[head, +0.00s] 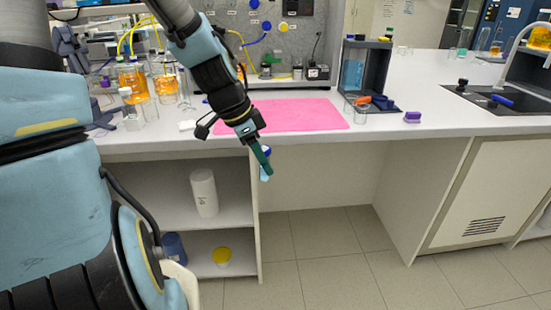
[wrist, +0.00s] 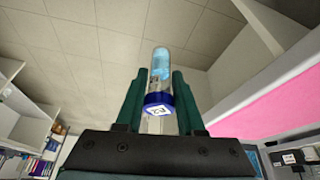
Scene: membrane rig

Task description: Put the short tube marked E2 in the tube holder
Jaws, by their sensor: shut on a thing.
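My gripper (head: 264,166) hangs in front of the bench's front edge, its fingers pointing down in the head view. It is shut on a short clear tube with a blue cap and light blue contents. In the wrist view this tube (wrist: 160,66) stands between the two green fingers, its blue cap nearer the palm. A white label on the cap bears a mark that looks like E2 turned over, though it is small. In the head view the fingers hide most of the tube (head: 264,177). I cannot pick out the tube holder for certain in either view.
A pink mat (head: 300,114) lies on the white bench behind my gripper. Orange-filled bottles (head: 165,85) stand left, a dark grey stand (head: 380,70) with small glassware right. A purple item (head: 412,117) lies near the front edge. Below are shelves (head: 230,210) and an open knee space.

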